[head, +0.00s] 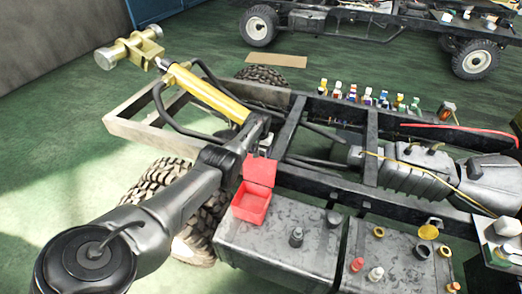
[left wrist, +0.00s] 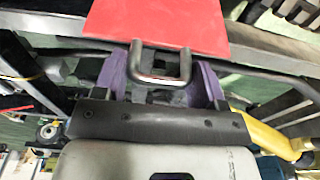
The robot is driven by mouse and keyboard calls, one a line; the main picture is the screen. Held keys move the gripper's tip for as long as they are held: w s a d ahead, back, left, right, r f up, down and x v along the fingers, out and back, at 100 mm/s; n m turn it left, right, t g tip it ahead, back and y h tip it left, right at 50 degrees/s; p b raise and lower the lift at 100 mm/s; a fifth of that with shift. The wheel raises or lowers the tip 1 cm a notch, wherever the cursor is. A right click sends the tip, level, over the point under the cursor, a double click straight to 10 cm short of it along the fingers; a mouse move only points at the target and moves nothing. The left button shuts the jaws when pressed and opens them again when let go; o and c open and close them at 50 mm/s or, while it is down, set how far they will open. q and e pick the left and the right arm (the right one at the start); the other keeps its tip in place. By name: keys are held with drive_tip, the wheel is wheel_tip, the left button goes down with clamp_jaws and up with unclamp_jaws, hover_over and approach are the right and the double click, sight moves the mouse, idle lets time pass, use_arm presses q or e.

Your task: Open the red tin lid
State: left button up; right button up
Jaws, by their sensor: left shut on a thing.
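The red tin (head: 250,207) sits on top of a grey tank at the centre of the head view. Its red lid (head: 260,171) stands raised at the tin's back edge, and the tin's inside shows. In the left wrist view the lid (left wrist: 158,25) fills the top middle, with a metal loop handle (left wrist: 138,62) at its near edge. My left gripper (left wrist: 164,80) has its purple fingers on either side of the handle and is shut on it. In the head view the gripper (head: 266,142) is at the lid's top, partly hidden by my arm. My right gripper is not in view.
The grey tank (head: 270,255) carries dark caps near the tin. A second tank (head: 390,275) with coloured caps stands to the right. Frame rails (head: 372,145) and a yellow cylinder (head: 205,92) lie behind. Several small bottles (head: 367,97) line the far rail. Green floor is clear at left.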

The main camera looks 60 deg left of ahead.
use_arm(q)
drive_tip(key=o, duration=1.2)
drive_tip(key=shift+o, duration=0.2)
drive_tip(key=shift+r, duration=0.1)
drive_tip(key=shift+r+p, duration=0.6)
wheel_tip(320, 180, up, 4)
drive_tip(key=p, duration=0.3)
drive_tip(key=shift+s+d+r, duration=0.1)
drive_tip(key=shift+r, duration=0.1)
wheel_tip(320, 180, up, 8)
drive_tip(key=p, duration=0.2)
drive_tip(key=shift+s+d, duration=0.25)
drive_tip(key=shift+s, duration=0.05)
